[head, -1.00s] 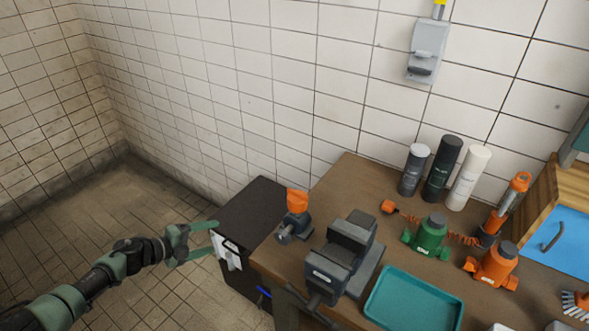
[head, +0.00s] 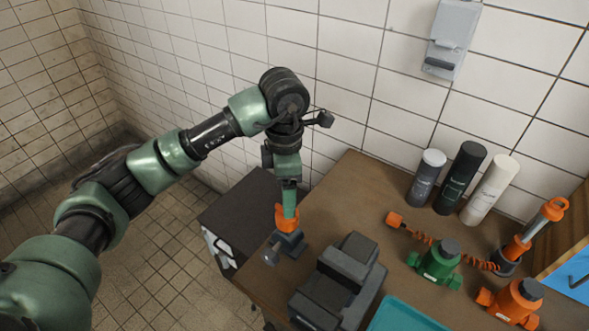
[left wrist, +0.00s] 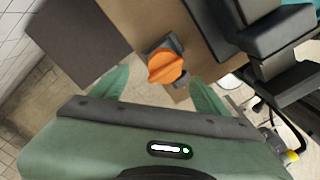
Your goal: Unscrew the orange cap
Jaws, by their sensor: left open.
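The orange cap (head: 287,226) sits on top of a small grey fitting (head: 289,246) at the left corner of the bench. My left gripper (head: 289,206) points straight down at the cap from above, and a green finger hides part of the cap in the head view. In the left wrist view the cap (left wrist: 166,66) shows a raised ridge across its top. It lies between the two open fingers, a little beyond their tips, with space on both sides. I cannot tell how deep the fingers reach. My right gripper is not in view.
A dark grey vise (head: 342,283) stands close to the right of the fitting. A dark cabinet (head: 240,210) is left of the wooden bench (head: 345,195). Several cylinders, a green jack (head: 435,265), an orange jack (head: 512,304) and a teal tray (head: 403,317) are further right.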

